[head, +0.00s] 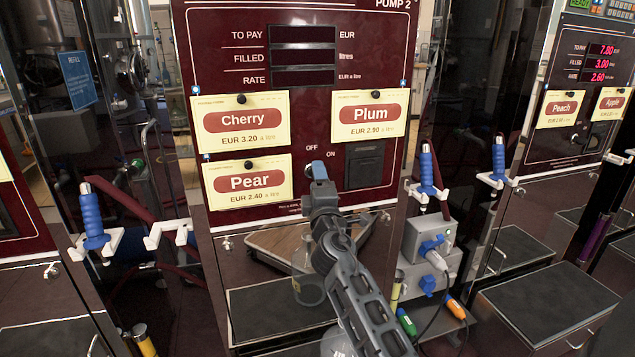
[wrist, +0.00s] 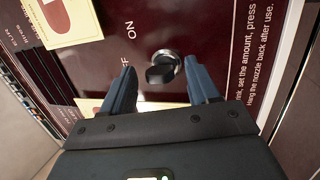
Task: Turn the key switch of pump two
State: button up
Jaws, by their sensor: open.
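Pump two is a dark red panel (head: 340,15) with three dark displays (head: 304,55), in the middle of the head view. Its key switch (wrist: 163,68) shows in the wrist view as a black key in a round silver collar. My gripper (head: 319,170) is in front of the panel's lower part. In the wrist view, its blue-grey fingers (wrist: 160,78) are open, one on each side of the key, with visible gaps. The key appears untouched; I cannot tell its exact setting.
Cherry (head: 240,121), Plum (head: 369,117) and Pear (head: 248,184) cards surround the switch area. A dark slot box (head: 364,165) is right of my gripper. Blue-handled nozzles (head: 427,169) hang at both sides. Another pump (head: 590,75) with lit red displays stands right.

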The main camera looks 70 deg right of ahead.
jog(key=b+v, duration=0.2)
jog(key=v, duration=0.6)
dwell(0.4)
jog(key=s+a+f+t+y+p, duration=0.1)
jog(key=s+a+f+y, duration=0.2)
jog(key=a, duration=0.5)
jog(key=s+a+f+t+y+p, duration=0.2)
jog(key=a+y, duration=0.2)
jog(key=a, duration=0.3)
jog(key=s+a+f+t+y+p, duration=0.1)
jog(key=s+a+f+y, duration=0.2)
jog(key=a, duration=0.5)
jog(key=s+a+r+m+y+p, duration=0.2)
jog(key=s+a+r+m+y, duration=0.1)
jog(key=s+a, duration=0.3)
jog(key=s+a+r+m+y+p, duration=0.2)
jog(key=s+a+r, duration=0.4)
jog(key=s, duration=0.4)
jog(key=a+m+y, duration=0.1)
jog(key=y, duration=0.1)
jog(key=shift+a+y, duration=0.3)
jog(key=shift+y, duration=0.1)
